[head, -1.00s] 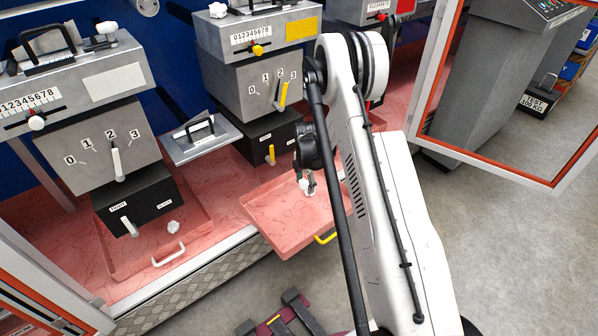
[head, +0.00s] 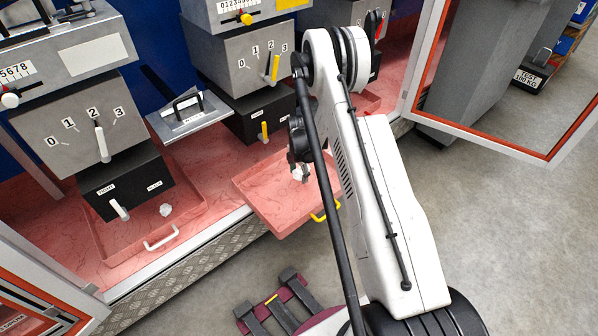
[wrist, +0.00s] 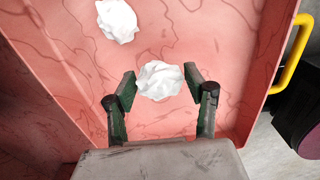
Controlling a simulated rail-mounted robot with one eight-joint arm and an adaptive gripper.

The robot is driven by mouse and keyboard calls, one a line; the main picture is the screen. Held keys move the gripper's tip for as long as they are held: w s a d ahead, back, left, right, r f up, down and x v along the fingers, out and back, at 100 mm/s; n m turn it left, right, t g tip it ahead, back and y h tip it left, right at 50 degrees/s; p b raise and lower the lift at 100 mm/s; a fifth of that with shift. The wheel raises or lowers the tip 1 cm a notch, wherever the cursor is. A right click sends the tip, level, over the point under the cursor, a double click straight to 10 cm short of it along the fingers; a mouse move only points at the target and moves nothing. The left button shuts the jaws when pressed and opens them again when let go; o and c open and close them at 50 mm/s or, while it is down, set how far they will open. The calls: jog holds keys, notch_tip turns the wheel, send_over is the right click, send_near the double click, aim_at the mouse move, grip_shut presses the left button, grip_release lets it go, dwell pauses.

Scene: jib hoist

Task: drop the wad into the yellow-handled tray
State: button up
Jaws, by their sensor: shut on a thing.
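The yellow-handled tray (head: 262,198) is a shallow pink tray sticking out over the bench's front edge. Its yellow handle (head: 325,212) is on the near right side and shows at the right of the wrist view (wrist: 291,55). My gripper (wrist: 158,85) is shut on a crumpled white wad (wrist: 160,78) above the tray floor. Another white wad (wrist: 117,20) lies in the tray, beyond the held one. In the head view my gripper (head: 300,172) is small, partly hidden by my arm, over the tray. The exact height of the held wad is unclear.
A pink tray with a white handle (head: 161,238) stands to the left, with a white wad (head: 165,210) in it. Grey lever boxes (head: 248,80) line the back. An orange-edged frame (head: 492,146) stands at right. Floor in front is mostly open.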

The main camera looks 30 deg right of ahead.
aim_at(299, 172)
jog(key=o, duration=0.9)
notch_tip(299, 172, up, 12)
dwell(0.3)
jog(key=shift+r, duration=0.1)
